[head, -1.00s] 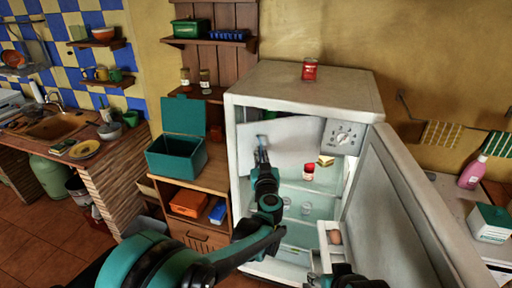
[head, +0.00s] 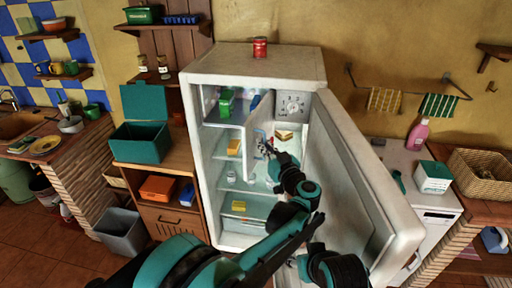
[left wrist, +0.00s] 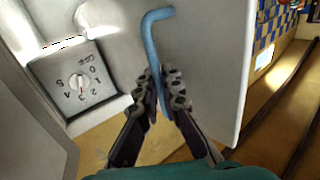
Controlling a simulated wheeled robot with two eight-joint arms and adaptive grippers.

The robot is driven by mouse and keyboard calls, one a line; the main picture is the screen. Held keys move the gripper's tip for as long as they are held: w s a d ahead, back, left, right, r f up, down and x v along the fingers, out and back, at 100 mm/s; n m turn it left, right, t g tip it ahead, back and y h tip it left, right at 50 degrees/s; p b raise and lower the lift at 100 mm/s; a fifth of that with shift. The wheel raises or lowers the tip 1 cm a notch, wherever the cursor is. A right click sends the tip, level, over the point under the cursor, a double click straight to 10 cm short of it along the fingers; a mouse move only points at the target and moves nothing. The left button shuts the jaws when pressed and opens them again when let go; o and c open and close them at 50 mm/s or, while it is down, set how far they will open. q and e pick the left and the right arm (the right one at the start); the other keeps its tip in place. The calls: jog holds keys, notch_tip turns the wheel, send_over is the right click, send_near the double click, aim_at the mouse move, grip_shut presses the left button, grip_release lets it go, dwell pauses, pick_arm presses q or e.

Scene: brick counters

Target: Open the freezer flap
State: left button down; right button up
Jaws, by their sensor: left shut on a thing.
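The freezer flap (head: 262,124) is a pale panel in the upper part of the fridge (head: 258,62). It stands swung outward, and the freezer compartment to its left is exposed. My left gripper (head: 266,149) is at the flap's front face. In the left wrist view the flap (left wrist: 215,70) fills the middle, with a bent blue handle (left wrist: 152,40) on it. The left gripper's fingers (left wrist: 164,88) are closed around the lower part of this handle. Part of my right arm (head: 335,268) shows low in the head view; its fingers cannot be made out clearly.
The fridge door (head: 355,165) stands wide open on the right. A green item (head: 226,103) sits in the freezer compartment. A dial (head: 292,105) is right of the flap. A red can (head: 260,47) stands on top. A teal box (head: 140,140) is left.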

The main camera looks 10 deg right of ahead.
pick_arm(q)
jog(key=shift+s+d+r, duration=0.1)
jog(key=shift+s+d, duration=0.15)
jog(key=shift+d, duration=0.7)
pick_arm(e)
jog(key=shift+s+d, duration=0.3)
pick_arm(q)
jog(key=c, duration=1.9)
grip_release()
jog(key=shift+c, duration=0.2)
